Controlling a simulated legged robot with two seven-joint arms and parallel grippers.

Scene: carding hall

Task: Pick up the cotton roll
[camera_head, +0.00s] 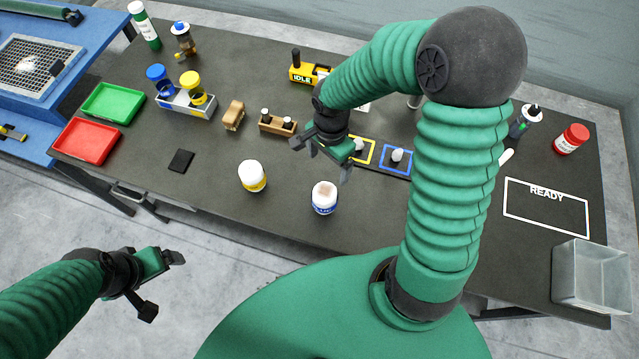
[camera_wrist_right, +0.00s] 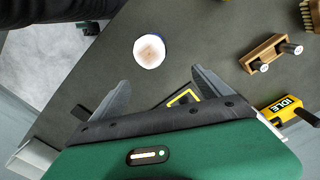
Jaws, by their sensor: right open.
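No item is clearly marked as the cotton roll. A white cylinder with a blue band and a beige patch on top (camera_head: 324,197) stands upright near the table's front edge; it also shows in the right wrist view (camera_wrist_right: 149,51). Small white pieces stand in a yellow square (camera_head: 359,145) and a blue square (camera_head: 397,155); a white stick-like piece (camera_head: 506,157) is partly hidden by my right arm. My right gripper (camera_head: 321,160) is open and empty above the table, behind the blue-banded cylinder and apart from it. My left gripper (camera_head: 163,285) is open and empty, off the table's front.
A white and yellow jar (camera_head: 252,176) stands left of the blue-banded cylinder. A wooden holder (camera_head: 277,124), brush (camera_head: 233,115), red tray (camera_head: 86,141) and green tray (camera_head: 113,102) lie further left. A clear bin (camera_head: 590,277) sits at the right corner. The READY rectangle (camera_head: 546,207) is empty.

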